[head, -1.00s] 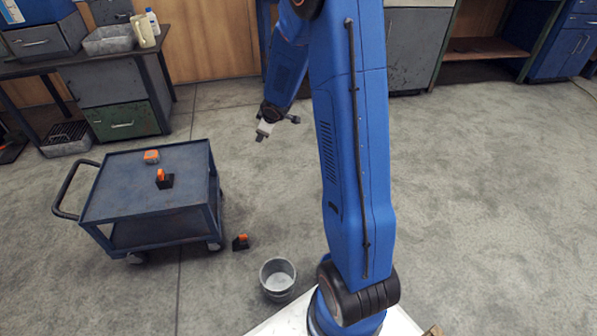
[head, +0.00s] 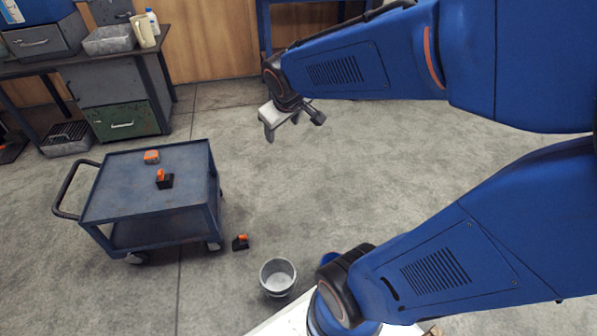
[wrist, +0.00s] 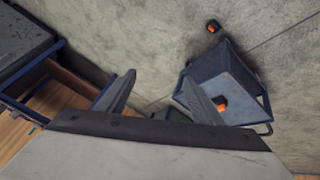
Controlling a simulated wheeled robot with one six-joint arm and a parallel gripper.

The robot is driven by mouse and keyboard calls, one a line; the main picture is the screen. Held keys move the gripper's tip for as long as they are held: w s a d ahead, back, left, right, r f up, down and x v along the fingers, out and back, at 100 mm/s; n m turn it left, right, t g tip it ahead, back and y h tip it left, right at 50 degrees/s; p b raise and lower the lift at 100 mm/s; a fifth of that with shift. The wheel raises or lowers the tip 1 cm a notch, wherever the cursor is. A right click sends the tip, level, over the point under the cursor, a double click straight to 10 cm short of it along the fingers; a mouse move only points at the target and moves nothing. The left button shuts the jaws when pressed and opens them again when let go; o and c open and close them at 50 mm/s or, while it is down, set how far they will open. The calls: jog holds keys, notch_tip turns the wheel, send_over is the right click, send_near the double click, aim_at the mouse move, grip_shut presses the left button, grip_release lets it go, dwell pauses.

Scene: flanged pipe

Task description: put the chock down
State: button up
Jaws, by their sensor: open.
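One black chock with an orange grip (head: 165,180) stands on the top of the blue cart (head: 120,205). A second black and orange chock (head: 240,242) is on the floor just right of the cart; it also shows in the wrist view (wrist: 213,26). My gripper (head: 288,128) is open and empty, raised in the air to the right of the cart and apart from both chocks. In the wrist view its two fingers (wrist: 159,84) are spread with nothing between them. An orange item (wrist: 222,104) on the cart top shows partly behind the right finger.
A small orange object (head: 151,157) lies on the cart top behind the chock. A grey bucket (head: 278,277) stands on the floor by my base. A workbench (head: 105,60) with drawers and containers is at the back left. Open concrete floor lies right of the cart.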

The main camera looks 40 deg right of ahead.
jog(key=s+a+y, duration=0.1)
jog(key=s+a, duration=0.2)
jog(key=s, duration=0.5)
jog(key=s+a+r+m+g+y, duration=0.1)
jog(key=s+a, duration=0.3)
jog(key=s, duration=0.5)
jog(key=shift+s+m, duration=0.3)
jog(key=shift+a, duration=0.1)
jog(key=shift+c, duration=0.6)
